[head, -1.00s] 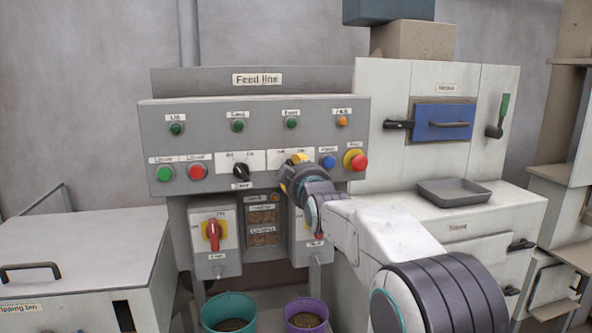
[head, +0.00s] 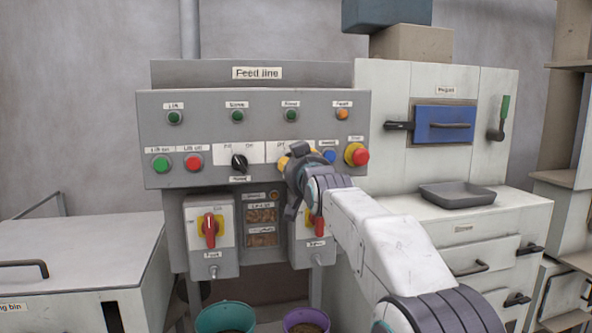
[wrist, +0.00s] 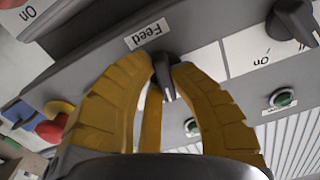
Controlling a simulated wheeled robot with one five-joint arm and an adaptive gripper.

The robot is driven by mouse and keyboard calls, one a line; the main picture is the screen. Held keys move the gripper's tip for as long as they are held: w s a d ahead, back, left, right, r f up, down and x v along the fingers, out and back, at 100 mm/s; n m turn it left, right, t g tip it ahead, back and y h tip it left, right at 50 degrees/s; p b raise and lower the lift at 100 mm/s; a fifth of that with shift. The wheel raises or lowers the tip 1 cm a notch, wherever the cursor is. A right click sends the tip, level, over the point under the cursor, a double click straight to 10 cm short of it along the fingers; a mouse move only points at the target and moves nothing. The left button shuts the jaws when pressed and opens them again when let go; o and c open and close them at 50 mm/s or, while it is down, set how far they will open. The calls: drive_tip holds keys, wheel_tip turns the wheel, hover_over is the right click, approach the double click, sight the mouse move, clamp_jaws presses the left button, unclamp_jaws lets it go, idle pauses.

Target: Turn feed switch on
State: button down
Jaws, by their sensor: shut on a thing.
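The feed switch (wrist: 167,85) is a black rotary knob beside a label reading "Feed", seen upside down in the wrist view. My gripper (wrist: 165,68) has its yellow fingers closed around the knob, one on each side. The knob's pointer shows between the fingers; the fingers cover most of its position marks, so I cannot tell its setting. In the head view my gripper (head: 289,160) is at the lower row of the grey "Feed line" panel (head: 215,140), and its body hides the feed switch.
A similar black selector (head: 239,163) sits to the left. A blue button (head: 329,156) and a red stop button on yellow (head: 357,155) are close on the right. Red-handled switch boxes (head: 209,231) hang below. A teal bucket (head: 225,318) and a purple bucket (head: 306,321) stand underneath.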

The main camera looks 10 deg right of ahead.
drive_tip(key=shift+a+f+m, duration=0.1)
drive_tip(key=shift+f+m, duration=0.05)
drive_tip(key=shift+m, duration=1.85)
drive_tip(key=c, duration=1.1)
unclamp_jaws()
drive_tip(key=s, duration=1.2)
